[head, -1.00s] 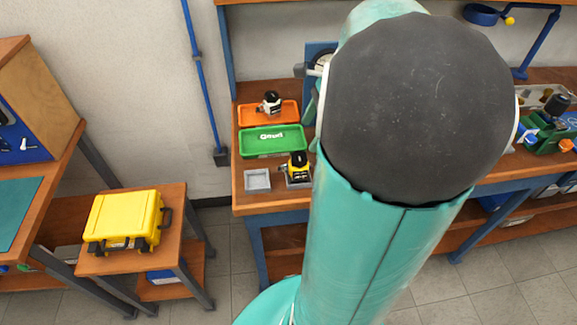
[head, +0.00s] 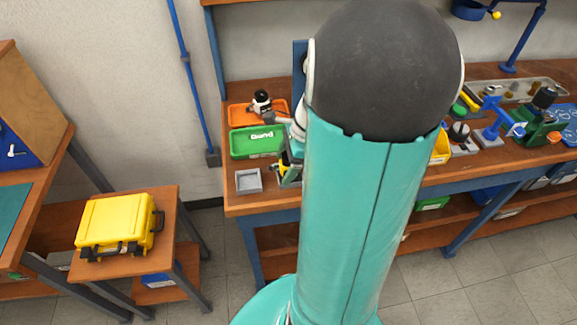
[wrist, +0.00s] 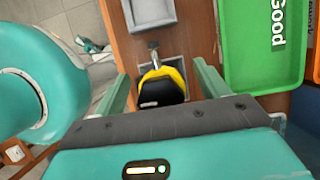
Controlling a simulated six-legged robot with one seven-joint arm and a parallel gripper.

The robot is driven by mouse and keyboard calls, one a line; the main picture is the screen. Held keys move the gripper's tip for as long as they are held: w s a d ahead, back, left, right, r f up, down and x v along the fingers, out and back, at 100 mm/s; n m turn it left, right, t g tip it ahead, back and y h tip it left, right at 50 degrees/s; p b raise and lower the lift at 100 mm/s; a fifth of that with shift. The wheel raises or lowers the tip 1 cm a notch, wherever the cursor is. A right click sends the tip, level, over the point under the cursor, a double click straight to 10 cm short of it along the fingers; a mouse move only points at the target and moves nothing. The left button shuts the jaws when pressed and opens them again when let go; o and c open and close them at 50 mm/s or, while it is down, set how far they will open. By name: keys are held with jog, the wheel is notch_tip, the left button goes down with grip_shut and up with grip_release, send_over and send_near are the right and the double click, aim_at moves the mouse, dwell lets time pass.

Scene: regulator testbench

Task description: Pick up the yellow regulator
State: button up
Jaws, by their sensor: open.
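The yellow regulator (wrist: 174,74), with a black top, sits on a grey holder (wrist: 176,52) on the wooden bench in the wrist view. My gripper (wrist: 161,72) is open, with one green finger on each side of the regulator and a visible gap on both sides. In the head view my gripper (head: 291,167) is at the bench's left part, and it hides most of the regulator (head: 281,160). How far down the fingers reach beside the regulator I cannot tell.
A grey empty tray (head: 248,181) lies beside the regulator. A green tray (head: 252,151) and an orange tray (head: 240,118) with a white-and-black device (head: 261,99) are behind it. A yellow case (head: 116,222) stands on a side table at left. Bench tools are at right.

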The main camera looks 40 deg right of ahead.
jog(key=c, duration=1.4)
jog(key=shift+c, duration=0.2)
jog(key=shift+r, duration=0.1)
